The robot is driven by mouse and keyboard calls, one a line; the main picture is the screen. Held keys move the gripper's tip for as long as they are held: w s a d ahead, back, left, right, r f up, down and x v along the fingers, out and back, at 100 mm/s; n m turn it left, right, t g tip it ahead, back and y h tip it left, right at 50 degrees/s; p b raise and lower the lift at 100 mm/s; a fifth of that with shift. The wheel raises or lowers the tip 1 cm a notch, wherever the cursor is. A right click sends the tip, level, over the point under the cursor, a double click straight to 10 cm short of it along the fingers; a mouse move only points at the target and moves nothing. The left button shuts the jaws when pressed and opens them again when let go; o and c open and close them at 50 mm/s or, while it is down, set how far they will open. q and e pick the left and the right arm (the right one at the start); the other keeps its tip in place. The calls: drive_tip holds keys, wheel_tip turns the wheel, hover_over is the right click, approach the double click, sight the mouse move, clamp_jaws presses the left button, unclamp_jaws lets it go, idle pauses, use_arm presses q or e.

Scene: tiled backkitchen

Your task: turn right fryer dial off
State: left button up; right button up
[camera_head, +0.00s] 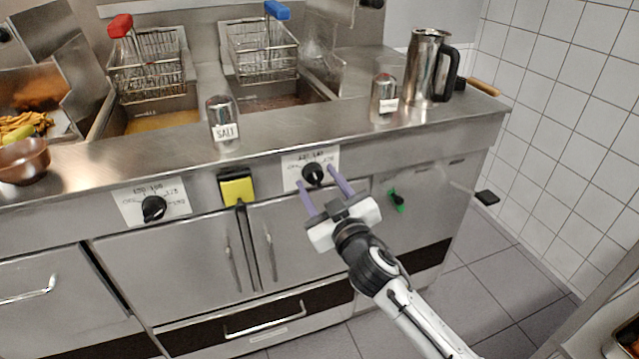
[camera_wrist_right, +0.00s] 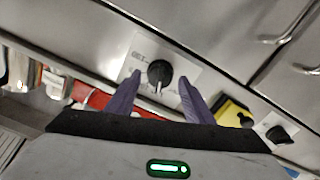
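The right fryer dial (camera_head: 314,174) is a black knob on a white marked plate on the steel front panel. My right gripper (camera_head: 322,189) is at this dial with its two purple fingers apart. In the right wrist view the dial (camera_wrist_right: 160,74) shows between and just beyond the open fingertips (camera_wrist_right: 158,90), with a gap on each side. Whether the fingers reach around it in depth is hard to tell. The left fryer dial (camera_head: 153,208) is a similar black knob further left. My left gripper is not in view.
Shakers (camera_head: 223,124) and a steel jug (camera_head: 428,68) stand on the counter ledge above. Cabinet handles (camera_head: 270,250) stick out below.

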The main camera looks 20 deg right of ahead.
drive_tip(key=c, duration=0.9)
drive_tip(key=shift+o, duration=0.2)
drive_tip(key=shift+n, duration=0.4)
drive_tip(key=shift+n+p, duration=0.4)
drive_tip(key=shift+n, duration=0.2)
drive_tip(key=n, duration=0.3)
drive_tip(key=shift+p, duration=0.4)
drive_tip(key=shift+a+f+n+p, duration=0.1)
drive_tip(key=shift+n+p, duration=0.2)
drive_tip(key=shift+n, duration=1.2)
